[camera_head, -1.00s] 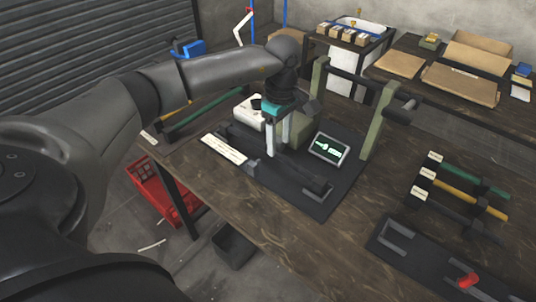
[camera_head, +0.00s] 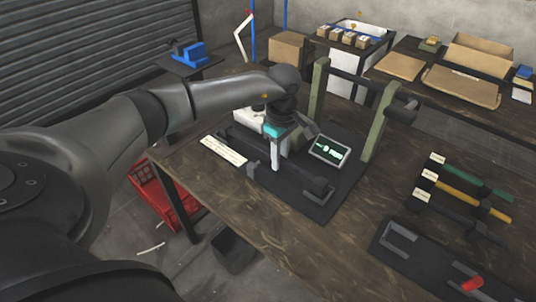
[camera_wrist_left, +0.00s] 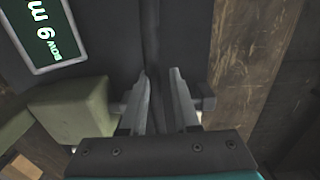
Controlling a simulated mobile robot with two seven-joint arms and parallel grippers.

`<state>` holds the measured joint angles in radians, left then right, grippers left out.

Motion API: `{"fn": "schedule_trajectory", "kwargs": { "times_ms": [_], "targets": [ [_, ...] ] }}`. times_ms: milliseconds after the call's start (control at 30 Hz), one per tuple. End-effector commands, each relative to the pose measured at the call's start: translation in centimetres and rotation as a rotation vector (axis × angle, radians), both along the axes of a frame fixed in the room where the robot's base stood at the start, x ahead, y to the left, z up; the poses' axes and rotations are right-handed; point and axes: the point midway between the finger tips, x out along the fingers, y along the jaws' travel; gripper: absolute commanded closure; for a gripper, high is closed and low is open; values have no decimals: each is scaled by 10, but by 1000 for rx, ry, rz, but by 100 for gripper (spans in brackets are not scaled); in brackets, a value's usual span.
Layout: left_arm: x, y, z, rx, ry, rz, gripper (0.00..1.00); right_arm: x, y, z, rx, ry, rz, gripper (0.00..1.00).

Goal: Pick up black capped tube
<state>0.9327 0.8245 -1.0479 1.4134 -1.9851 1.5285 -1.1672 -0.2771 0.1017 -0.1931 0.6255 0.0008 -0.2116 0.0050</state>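A long dark bar (camera_head: 292,179), which looks like the black capped tube, lies on the black mat of the press with a block at its near end. In the left wrist view a dark strip (camera_wrist_left: 151,35) runs up from between the fingertips. My left gripper (camera_head: 275,160) is low over the mat beside the bar. In the wrist view its two grey fingers (camera_wrist_left: 160,85) stand apart, pointing along the strip; I cannot tell whether they touch it. Another dark tube (camera_head: 452,218) with a white label lies in the rack at right. My right gripper is not in view.
Green press posts (camera_head: 378,120) and a lit screen (camera_head: 329,150) stand close to my left gripper. A green block (camera_wrist_left: 70,108) is left of the fingers in the wrist view. Green (camera_head: 482,184) and yellow (camera_head: 465,194) tubes lie at right. Bare wooden tabletop (camera_head: 365,215) lies between.

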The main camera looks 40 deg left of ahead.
Motion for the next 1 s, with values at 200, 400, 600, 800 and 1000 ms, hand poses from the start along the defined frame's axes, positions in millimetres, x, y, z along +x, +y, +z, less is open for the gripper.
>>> {"fn": "schedule_trajectory", "kwargs": {
  "times_ms": [200, 400, 600, 800, 1000],
  "targets": [
    [0, 0, 0, 0, 0, 0, 96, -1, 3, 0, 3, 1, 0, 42],
    [0, 0, 0, 0, 0, 0, 100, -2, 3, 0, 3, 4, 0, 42],
    [0, 0, 0, 0, -1, 1, 100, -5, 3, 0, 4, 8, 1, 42],
    [1, 0, 1, 0, -2, 1, 100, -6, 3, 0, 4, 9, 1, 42],
    [1, 0, 10, 0, -4, 1, 100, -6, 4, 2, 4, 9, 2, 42]
  ]
}}
